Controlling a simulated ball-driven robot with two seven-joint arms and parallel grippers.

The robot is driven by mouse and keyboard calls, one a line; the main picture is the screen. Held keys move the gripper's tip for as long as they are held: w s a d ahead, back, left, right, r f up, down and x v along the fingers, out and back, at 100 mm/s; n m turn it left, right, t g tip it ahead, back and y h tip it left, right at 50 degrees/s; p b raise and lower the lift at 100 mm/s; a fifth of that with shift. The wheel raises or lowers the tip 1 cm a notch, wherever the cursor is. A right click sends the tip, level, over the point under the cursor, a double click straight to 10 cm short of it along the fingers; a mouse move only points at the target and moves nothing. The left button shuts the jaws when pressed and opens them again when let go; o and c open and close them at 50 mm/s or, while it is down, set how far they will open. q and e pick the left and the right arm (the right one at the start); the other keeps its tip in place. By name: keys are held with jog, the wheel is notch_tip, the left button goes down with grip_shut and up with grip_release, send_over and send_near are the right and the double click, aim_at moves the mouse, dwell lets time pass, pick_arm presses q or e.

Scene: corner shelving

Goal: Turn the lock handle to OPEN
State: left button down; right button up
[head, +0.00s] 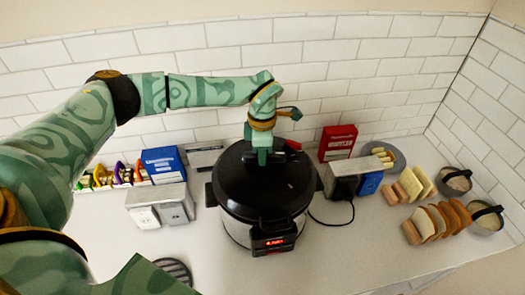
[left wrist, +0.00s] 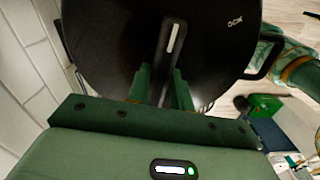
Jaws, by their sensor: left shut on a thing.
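A round cooker with a black lid (head: 265,190) and a pale body stands on the counter, its red display lit at the front. My left gripper (head: 262,153) reaches down onto the back part of the lid. In the left wrist view its green fingers (left wrist: 162,88) are shut on the black lock handle (left wrist: 172,48), one on each side. The handle has a pale stripe and runs along the lid (left wrist: 110,40). In the head view the gripper hides much of the handle. I cannot read an OPEN mark. My right gripper is not in view.
Left of the cooker are a blue box (head: 162,163) and a grey appliance (head: 160,206). Right of it are a red box (head: 338,143), a toaster (head: 350,180) with a cord, and bread slices (head: 437,222). A tiled wall is close behind. The front right counter is clear.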

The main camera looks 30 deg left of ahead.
pick_arm(q)
jog(key=shift+n, duration=1)
jog(key=c, duration=1.2)
grip_release()
jog(key=shift+c, duration=0.2)
jog(key=shift+r, duration=0.1)
notch_tip(320, 180, up, 16)
jog(key=b, duration=0.2)
jog(key=shift+b, duration=0.35)
jog(key=shift+s, duration=0.1)
